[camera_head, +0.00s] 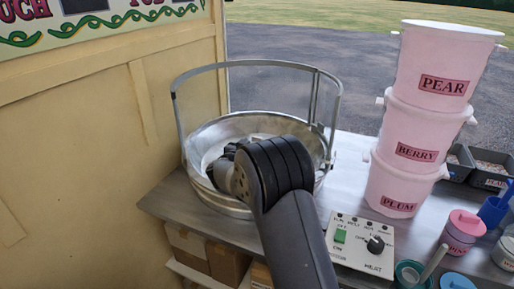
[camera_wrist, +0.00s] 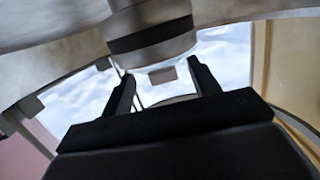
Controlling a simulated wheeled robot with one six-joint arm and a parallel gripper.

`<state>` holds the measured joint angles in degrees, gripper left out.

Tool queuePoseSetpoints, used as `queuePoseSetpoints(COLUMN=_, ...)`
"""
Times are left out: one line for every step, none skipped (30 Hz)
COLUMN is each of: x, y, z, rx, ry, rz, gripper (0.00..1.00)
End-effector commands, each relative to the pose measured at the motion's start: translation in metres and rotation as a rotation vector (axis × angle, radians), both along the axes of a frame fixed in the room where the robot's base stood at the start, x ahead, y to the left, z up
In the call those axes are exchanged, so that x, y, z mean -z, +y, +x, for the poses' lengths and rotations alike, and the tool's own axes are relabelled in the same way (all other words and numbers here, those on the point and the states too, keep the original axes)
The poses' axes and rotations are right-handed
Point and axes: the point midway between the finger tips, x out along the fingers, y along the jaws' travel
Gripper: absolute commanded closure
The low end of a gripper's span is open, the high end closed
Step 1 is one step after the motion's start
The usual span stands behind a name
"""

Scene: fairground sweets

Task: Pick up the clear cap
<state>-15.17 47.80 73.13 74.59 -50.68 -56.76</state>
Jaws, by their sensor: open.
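In the wrist view my gripper (camera_wrist: 158,70) is open, its two dark fingers apart. A round pale body with a black band (camera_wrist: 150,35) hangs into the picture from the top, just beyond the fingertips. A small pale block or knob (camera_wrist: 162,75) sticks out from it and shows between the fingers, with gaps on both sides. I cannot tell for sure whether this is the clear cap. In the head view my dark wrist reaches into the metal bowl (camera_head: 200,178) and hides the gripper and the bowl's centre.
A metal hoop frame (camera_head: 255,64) rises around the bowl. A control box (camera_head: 360,245) stands right of it. Stacked pink tubs (camera_head: 420,125) stand further right, with a pink jar (camera_head: 462,232) in front. A cream wall (camera_head: 85,150) bounds the left.

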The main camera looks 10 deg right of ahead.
Motion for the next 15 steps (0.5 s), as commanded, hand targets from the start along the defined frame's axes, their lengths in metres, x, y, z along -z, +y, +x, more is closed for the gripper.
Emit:
queuePoseSetpoints(x=-0.001, y=-0.003, z=0.005, rx=0.001, ry=0.000, rz=0.001, gripper=0.42)
queuePoseSetpoints(x=-0.001, y=-0.005, z=0.008, rx=0.001, ry=0.000, rz=0.001, gripper=0.42)
queuePoseSetpoints(x=-0.002, y=-0.009, z=0.012, rx=0.001, ry=0.000, rz=0.001, gripper=0.42)
queuePoseSetpoints(x=-0.003, y=-0.011, z=0.016, rx=0.002, ry=-0.001, rz=0.000, gripper=0.42)
queuePoseSetpoints(x=-0.003, y=-0.013, z=0.020, rx=0.002, ry=0.000, rz=0.001, gripper=0.42)
queuePoseSetpoints(x=-0.004, y=-0.016, z=0.025, rx=0.001, ry=0.000, rz=0.001, gripper=0.42)
queuePoseSetpoints(x=-0.004, y=-0.019, z=0.029, rx=0.001, ry=0.000, rz=0.001, gripper=0.42)
queuePoseSetpoints(x=-0.003, y=-0.021, z=0.032, rx=0.001, ry=0.000, rz=0.001, gripper=0.42)
queuePoseSetpoints(x=-0.002, y=-0.024, z=0.036, rx=0.002, ry=0.000, rz=0.000, gripper=0.42)
queuePoseSetpoints(x=-0.001, y=-0.025, z=0.038, rx=0.001, ry=0.001, rz=-0.001, gripper=0.42)
queuePoseSetpoints(x=-0.001, y=-0.026, z=0.040, rx=0.000, ry=0.000, rz=0.000, gripper=0.42)
queuePoseSetpoints(x=-0.001, y=-0.027, z=0.042, rx=0.000, ry=0.000, rz=0.000, gripper=0.42)
queuePoseSetpoints(x=0.000, y=-0.028, z=0.043, rx=-0.001, ry=0.000, rz=0.000, gripper=0.42)
queuePoseSetpoints(x=0.000, y=-0.028, z=0.044, rx=-0.001, ry=0.000, rz=0.000, gripper=0.42)
queuePoseSetpoints(x=0.000, y=-0.028, z=0.044, rx=-0.001, ry=0.000, rz=0.000, gripper=0.42)
